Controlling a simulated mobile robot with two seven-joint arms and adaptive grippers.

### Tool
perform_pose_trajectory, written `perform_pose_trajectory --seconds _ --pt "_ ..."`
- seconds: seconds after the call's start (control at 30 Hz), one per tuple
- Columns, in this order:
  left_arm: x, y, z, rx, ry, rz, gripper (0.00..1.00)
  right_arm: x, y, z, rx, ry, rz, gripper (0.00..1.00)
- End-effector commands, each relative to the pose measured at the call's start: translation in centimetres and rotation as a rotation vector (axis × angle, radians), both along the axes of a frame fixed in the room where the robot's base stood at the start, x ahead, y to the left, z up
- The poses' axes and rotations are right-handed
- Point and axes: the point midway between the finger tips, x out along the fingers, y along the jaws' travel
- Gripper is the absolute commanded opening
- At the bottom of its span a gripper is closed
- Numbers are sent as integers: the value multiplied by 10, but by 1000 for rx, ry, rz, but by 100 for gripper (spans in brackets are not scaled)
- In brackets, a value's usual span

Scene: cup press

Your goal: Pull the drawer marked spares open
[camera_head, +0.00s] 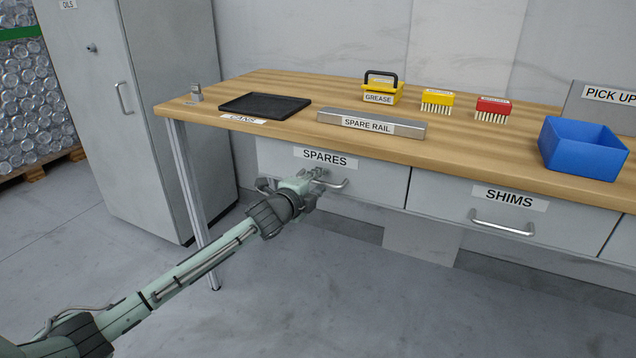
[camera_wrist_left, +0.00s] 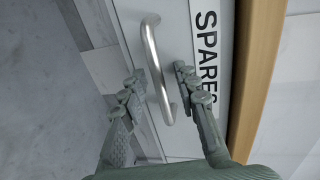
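The spares drawer (camera_head: 378,186) is a light grey front under the left part of the wooden bench, with a white SPARES label (camera_head: 326,159). It looks shut, in line with the drawer beside it. Its curved metal bar handle (camera_head: 340,184) is partly hidden by my left gripper (camera_head: 316,178). In the left wrist view, the handle (camera_wrist_left: 155,62) passes between the two fingers of my left gripper (camera_wrist_left: 158,80). The fingers are spread, with visible gaps on both sides of the bar. My right gripper is not in view.
The shims drawer (camera_head: 455,195) is to the right. A bench leg (camera_head: 188,190) and a grey cabinet (camera_head: 135,110) stand left of my arm. A black tray (camera_head: 264,104), spare rail (camera_head: 370,124) and blue bin (camera_head: 583,150) sit on the bench. The floor in front is clear.

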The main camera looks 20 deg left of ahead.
Motion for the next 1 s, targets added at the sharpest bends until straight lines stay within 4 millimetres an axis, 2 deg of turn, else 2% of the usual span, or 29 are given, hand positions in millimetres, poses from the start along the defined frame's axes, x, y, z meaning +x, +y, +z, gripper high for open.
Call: perform_pose_trajectory --seconds 0.1,0.37,1.0 --pt "0 0 0 0 0 0 31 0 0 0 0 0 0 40" --pt "0 0 0 -1 0 0 0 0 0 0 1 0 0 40" --pt "-1 -2 0 -1 1 0 0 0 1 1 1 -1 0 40"
